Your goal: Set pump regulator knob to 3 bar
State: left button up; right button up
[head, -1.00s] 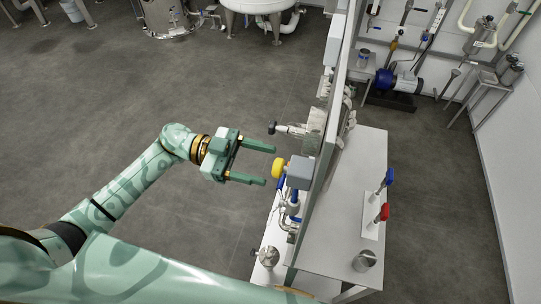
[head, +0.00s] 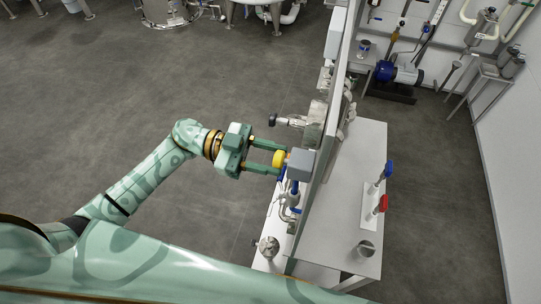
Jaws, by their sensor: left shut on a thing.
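The pump regulator knob looks to be the yellow round knob (head: 279,159) on the left side of a grey box (head: 300,164) fixed to the upright panel (head: 329,130). My left gripper (head: 281,158) points right, with one green finger on the far side of the knob and one on the near side. It is shut on the yellow knob. Any scale or pressure reading is too small to see. My right gripper is not in view.
A black-ended valve handle (head: 274,120) sticks out of the panel just beyond the knob. Blue-collared piping (head: 293,195) hangs below the box. A white table (head: 345,215) behind the panel carries blue and red handles. Grey floor is open to the left.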

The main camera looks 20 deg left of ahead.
pick_arm(q)
jog(key=shift+m+b, duration=5.85)
jog(key=shift+m, duration=1.15)
jog(key=shift+w, duration=0.1)
jog(key=o, duration=1)
